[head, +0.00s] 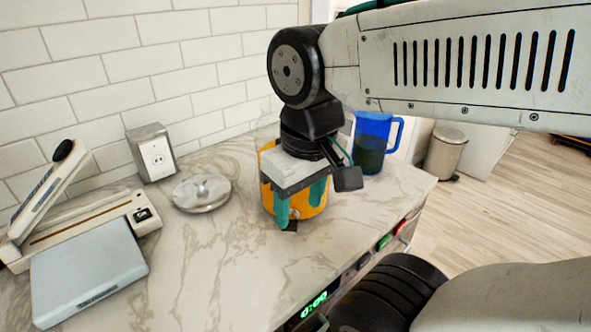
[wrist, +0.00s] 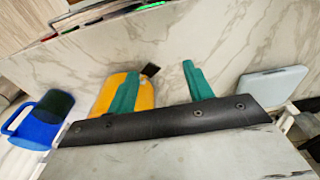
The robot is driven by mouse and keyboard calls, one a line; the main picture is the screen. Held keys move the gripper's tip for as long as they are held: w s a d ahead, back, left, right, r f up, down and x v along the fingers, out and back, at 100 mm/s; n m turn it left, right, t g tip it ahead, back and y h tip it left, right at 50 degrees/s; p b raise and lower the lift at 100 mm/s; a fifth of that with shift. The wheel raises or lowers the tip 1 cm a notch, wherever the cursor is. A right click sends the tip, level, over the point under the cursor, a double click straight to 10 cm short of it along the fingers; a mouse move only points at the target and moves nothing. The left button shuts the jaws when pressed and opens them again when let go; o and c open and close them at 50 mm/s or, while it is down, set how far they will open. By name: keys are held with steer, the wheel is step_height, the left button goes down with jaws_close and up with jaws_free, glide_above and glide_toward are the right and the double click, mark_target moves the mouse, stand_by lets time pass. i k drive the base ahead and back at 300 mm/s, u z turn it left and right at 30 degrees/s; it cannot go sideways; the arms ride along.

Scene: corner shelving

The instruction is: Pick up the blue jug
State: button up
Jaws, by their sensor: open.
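The blue jug (head: 372,142) stands upright on the marble counter, near its right end, with its handle to the right and dark contents showing. In the wrist view the blue jug (wrist: 40,122) is at the far left, outside the fingers. My gripper (head: 301,203) points down in front of an orange container and left of the jug, apart from the jug. Its two green fingers are spread, and they also show in the wrist view (wrist: 160,80) with nothing held between them.
The orange container (head: 314,202) is partly hidden behind my gripper; it also shows in the wrist view (wrist: 142,97). A lid (head: 201,193), a sealing device (head: 80,232), a grey scale (head: 88,272) and an outlet box (head: 152,153) are on the left. A bin (head: 445,154) stands beyond the counter.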

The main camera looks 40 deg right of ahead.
mark_target(372, 131)
steer(key=k, duration=1)
steer(key=z, duration=1.7)
steer(key=i, duration=0.9)
steer(key=u, duration=1.6)
